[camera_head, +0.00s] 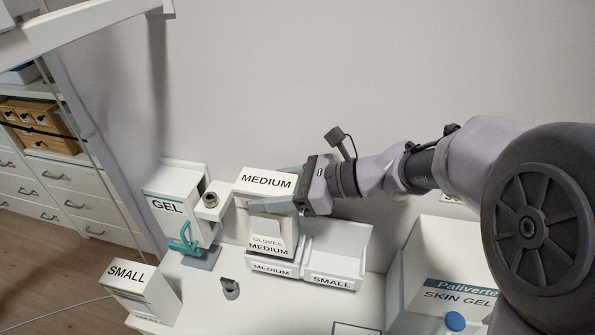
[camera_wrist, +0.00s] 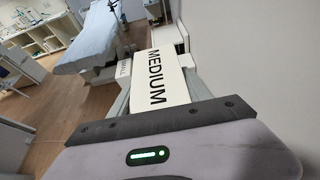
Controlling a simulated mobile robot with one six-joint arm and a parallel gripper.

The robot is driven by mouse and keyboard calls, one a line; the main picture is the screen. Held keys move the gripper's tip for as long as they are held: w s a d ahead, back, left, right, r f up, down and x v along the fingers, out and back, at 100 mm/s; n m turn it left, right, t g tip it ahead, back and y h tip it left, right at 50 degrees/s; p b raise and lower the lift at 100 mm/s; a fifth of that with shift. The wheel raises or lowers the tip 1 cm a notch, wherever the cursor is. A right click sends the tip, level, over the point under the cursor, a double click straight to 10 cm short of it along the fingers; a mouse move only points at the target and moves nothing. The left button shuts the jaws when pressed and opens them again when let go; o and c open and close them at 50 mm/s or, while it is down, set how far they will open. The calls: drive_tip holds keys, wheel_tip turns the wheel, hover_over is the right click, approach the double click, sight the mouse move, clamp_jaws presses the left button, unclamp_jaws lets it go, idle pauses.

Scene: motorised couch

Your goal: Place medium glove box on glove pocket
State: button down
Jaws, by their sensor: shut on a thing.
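The medium glove box (camera_head: 268,236) is a white box labelled "MEDIUM". It stands upright at the left pocket of the glove rack, over the "MEDIUM" pocket label (camera_head: 271,268). I cannot tell whether its base rests in the pocket. My gripper (camera_head: 275,190) reaches in from the right and is shut on the box near its top. In the wrist view the box's labelled top (camera_wrist: 158,80) lies between my fingers. The pocket labelled "SMALL" (camera_head: 333,280) to the right is empty.
A "SMALL" box (camera_head: 145,292) stands at the front left of the white table. A gel dispenser (camera_head: 180,205) with a teal part stands left of the medium box. A "SKIN GEL" box (camera_head: 450,285) stands at the right. The wall is close behind.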

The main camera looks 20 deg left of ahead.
drive_tip(key=shift+w+f+b, duration=0.3)
drive_tip(key=shift+w+f, duration=0.15)
drive_tip(key=shift+f, duration=0.35)
wheel_tip(320, 180, down, 5)
drive_tip(key=shift+w+f+b, duration=0.15)
drive_tip(key=shift+b, duration=0.7)
drive_tip(key=shift+f, duration=0.1)
drive_tip(key=shift+c, duration=2.4)
unclamp_jaws()
